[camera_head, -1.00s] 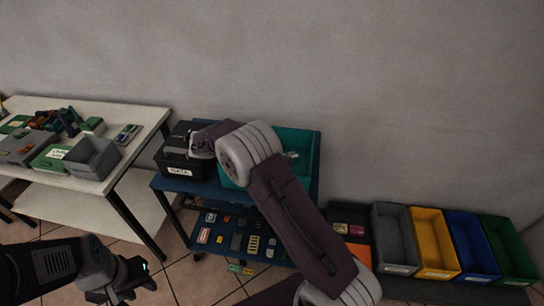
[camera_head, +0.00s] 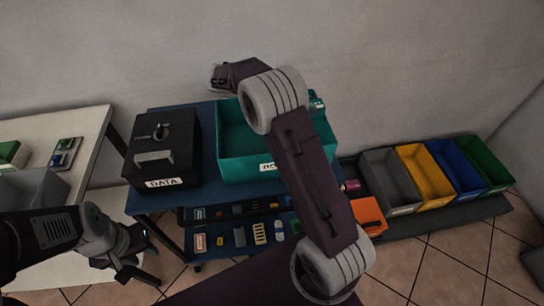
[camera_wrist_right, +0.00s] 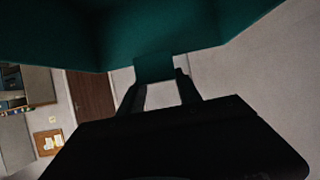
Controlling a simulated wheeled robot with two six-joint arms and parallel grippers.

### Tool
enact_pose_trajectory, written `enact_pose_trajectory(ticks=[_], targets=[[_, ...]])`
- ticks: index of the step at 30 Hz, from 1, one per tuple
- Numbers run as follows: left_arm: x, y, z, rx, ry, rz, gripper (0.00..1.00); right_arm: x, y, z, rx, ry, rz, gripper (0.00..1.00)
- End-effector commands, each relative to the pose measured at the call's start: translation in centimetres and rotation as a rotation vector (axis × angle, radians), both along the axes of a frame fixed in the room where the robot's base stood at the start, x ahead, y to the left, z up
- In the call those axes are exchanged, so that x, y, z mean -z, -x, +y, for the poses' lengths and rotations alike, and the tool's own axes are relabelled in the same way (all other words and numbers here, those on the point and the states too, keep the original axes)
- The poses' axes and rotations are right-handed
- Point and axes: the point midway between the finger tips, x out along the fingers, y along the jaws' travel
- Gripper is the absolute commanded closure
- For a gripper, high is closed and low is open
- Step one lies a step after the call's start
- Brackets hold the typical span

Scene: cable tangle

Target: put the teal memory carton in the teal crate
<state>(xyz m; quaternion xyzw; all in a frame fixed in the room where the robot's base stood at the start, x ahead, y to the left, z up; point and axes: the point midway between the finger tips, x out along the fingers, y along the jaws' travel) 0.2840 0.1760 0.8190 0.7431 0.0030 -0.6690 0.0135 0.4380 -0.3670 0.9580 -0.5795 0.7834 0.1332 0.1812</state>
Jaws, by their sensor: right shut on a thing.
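The teal crate (camera_head: 240,172) stands on the blue table, open at the top, with a white label on its front partly hidden by my right arm. A small teal and white patch (camera_head: 317,103) shows beside my arm at the crate's back right. My left gripper (camera_head: 132,258) hangs low at left, its jaws unclear.
A black box (camera_head: 162,150) labelled DATA stands left of the crate. A lower shelf holds several small parts (camera_head: 240,237). Grey (camera_head: 385,170), yellow (camera_head: 428,175), blue (camera_head: 458,165) and green (camera_head: 487,160) bins stand at right. A white table (camera_head: 75,140) is at left.

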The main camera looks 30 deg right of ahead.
Motion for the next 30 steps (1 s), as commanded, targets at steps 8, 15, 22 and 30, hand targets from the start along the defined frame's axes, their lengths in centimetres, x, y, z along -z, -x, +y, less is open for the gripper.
enact_pose_trajectory(ticks=[8, 15, 22, 30], targets=[[0.6, -0.1, 0.0, 0.0, 0.0, -0.002, 0.64, 2.9, 0.3, -0.3, 0.008, 0.0, 0.006, 1.0], [0.8, -0.1, 0.0, 0.0, 0.0, -0.001, 0.64, 6.2, 0.2, -0.3, 0.009, 0.001, 0.001, 1.0], [1.1, -0.1, 0.0, 0.0, 0.0, -0.001, 0.64, 8.2, 0.2, -0.3, 0.007, 0.0, 0.004, 1.0], [1.1, -0.1, 0.0, 0.0, 0.0, -0.001, 0.64, 10.0, 0.2, -0.3, 0.008, 0.0, 0.0, 1.0]])
